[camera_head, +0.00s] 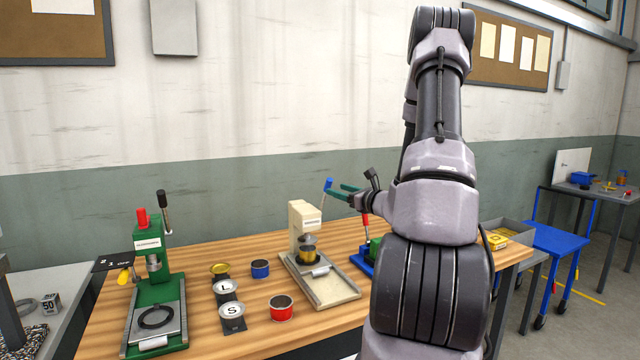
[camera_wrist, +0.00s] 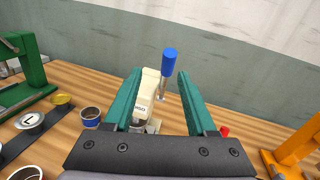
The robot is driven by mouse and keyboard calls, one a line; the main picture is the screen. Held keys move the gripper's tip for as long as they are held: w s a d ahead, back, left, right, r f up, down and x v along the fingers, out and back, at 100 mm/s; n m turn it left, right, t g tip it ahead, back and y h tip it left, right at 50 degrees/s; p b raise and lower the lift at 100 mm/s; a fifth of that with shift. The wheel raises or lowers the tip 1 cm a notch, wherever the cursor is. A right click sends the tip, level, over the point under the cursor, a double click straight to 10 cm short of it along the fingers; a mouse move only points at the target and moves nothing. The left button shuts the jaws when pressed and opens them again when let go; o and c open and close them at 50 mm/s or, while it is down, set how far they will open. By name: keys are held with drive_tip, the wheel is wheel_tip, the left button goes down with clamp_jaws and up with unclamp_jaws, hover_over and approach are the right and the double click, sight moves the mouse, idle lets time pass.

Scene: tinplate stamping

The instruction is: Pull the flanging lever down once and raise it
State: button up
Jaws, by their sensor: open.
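A cream press (camera_head: 300,222) stands on the wooden bench; its label is too small to read surely. Its lever has a blue handle (camera_head: 328,184), raised and pointing up at the press's right side. A can (camera_head: 308,251) sits under the press head. My gripper (camera_head: 340,191) has teal fingers and is open, close to the blue handle. In the wrist view the blue handle (camera_wrist: 169,62) shows in the gap between the fingers, nearer the right one. No finger visibly touches it; whether it is inside the jaws or just beyond the tips is hard to tell.
A green press (camera_head: 150,255) with a black-handled lever stands at left. Cans, including a blue one (camera_head: 260,269) and a red one (camera_head: 281,307), stand between the presses. A red-handled lever (camera_head: 365,226) is right of the cream press. An orange frame (camera_wrist: 298,148) is at right.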

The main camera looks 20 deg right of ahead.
sight(325, 197)
drive_tip(key=shift+m+h, duration=0.3)
drive_tip(key=x, duration=0.3)
drive_tip(key=d+x, duration=0.1)
drive_tip(key=x, duration=0.7)
drive_tip(key=shift+w+d+f, duration=0.15)
clamp_jaws()
idle(0.8)
